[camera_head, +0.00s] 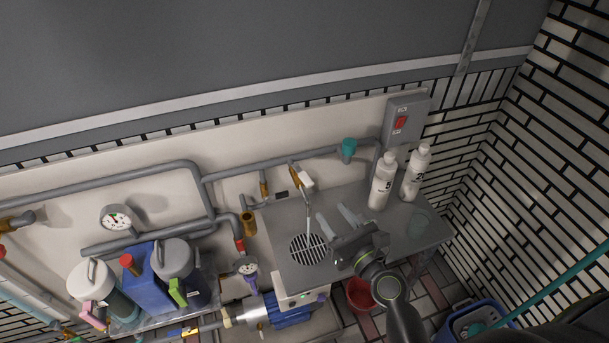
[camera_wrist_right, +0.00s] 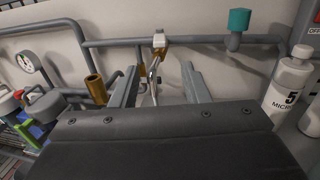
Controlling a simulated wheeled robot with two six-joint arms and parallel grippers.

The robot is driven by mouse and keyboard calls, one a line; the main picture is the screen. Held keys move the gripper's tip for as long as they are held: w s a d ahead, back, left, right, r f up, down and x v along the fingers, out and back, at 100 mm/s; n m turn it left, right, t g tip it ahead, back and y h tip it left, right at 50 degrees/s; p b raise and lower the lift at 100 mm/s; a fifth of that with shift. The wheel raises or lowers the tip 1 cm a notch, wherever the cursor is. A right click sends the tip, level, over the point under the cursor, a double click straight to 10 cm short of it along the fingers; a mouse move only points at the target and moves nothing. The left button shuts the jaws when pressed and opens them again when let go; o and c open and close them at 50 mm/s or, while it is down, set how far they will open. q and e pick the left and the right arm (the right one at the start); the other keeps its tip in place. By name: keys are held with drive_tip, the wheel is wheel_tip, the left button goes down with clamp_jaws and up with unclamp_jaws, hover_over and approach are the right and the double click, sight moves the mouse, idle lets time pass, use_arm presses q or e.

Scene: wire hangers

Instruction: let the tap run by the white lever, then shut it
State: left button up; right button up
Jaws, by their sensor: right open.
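The tap (camera_head: 294,176) is a brass fitting on the wall pipe with a white lever (camera_head: 306,181). A thin pale spout or stream hangs from it toward the round drain grate (camera_head: 308,249); I cannot tell whether water runs. In the right wrist view the white lever (camera_wrist_right: 159,40) stands beyond and between my fingers. My right gripper (camera_head: 333,211) is open and empty above the grey counter, to the right of and below the lever, apart from it. It also shows in the wrist view (camera_wrist_right: 158,75). My left gripper is not in view.
Two white bottles (camera_head: 381,182) stand on the counter (camera_head: 375,200) at right, under a switch box (camera_head: 404,120). A teal-capped pipe (camera_head: 348,149) is right of the tap. Jugs (camera_head: 90,281) and a gauge (camera_head: 116,217) are at left. A red bucket (camera_head: 360,294) is on the floor.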

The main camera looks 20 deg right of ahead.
sight(311, 186)
drive_tip(key=p+x, duration=0.1)
drive_tip(key=x, duration=1.2)
drive_tip(key=shift+w, duration=0.4)
clamp_jaws()
